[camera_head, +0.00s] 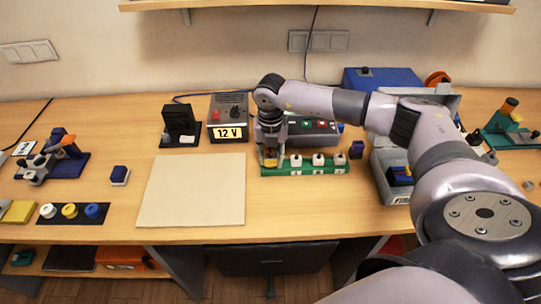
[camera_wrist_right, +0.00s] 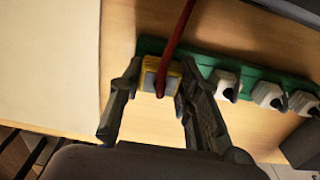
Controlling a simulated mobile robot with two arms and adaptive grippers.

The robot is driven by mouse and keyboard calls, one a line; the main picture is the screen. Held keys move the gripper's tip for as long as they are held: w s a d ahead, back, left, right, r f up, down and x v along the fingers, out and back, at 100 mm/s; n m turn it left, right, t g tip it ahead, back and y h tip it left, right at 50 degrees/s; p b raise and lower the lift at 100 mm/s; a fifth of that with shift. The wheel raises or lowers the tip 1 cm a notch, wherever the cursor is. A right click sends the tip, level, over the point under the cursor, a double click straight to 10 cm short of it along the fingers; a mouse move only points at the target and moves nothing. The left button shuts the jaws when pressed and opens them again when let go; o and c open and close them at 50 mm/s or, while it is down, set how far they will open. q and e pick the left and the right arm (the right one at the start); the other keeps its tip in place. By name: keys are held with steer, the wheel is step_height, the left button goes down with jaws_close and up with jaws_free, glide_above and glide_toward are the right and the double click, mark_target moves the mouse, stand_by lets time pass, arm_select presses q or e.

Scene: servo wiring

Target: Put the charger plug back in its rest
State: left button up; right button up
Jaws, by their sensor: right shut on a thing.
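My right gripper (camera_head: 270,160) is at the left end of the green strip (camera_head: 330,170), reaching down from above. It also shows in the right wrist view (camera_wrist_right: 160,75), with its fingers on both sides of a yellow plug-like block (camera_wrist_right: 151,66) with a grey face. A red cable (camera_wrist_right: 178,32) runs from or across this block. I take the block for the charger plug; whether it is seated in the strip or just above it, I cannot tell. Several white blocks stand along the strip, one of them beside the gripper (camera_wrist_right: 225,80). My left gripper is not in view.
A pale mat (camera_head: 193,190) lies left of the strip. Behind stand a 12 V box (camera_head: 229,108) and a black stand (camera_head: 180,122). A grey bin (camera_head: 388,178) is close on the right, with a small dark blue block (camera_head: 356,149) before it.

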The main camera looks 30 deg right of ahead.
mark_target(271, 157)
steer(key=shift+f+b, duration=0.3)
steer(key=shift+f, duration=0.15)
steer(key=o, duration=1.2)
steer(key=shift+r, duration=0.25)
step_height(271, 157, up, 12)
steer(key=shift+f, duration=0.2)
steer(key=shift+s+f, duration=0.1)
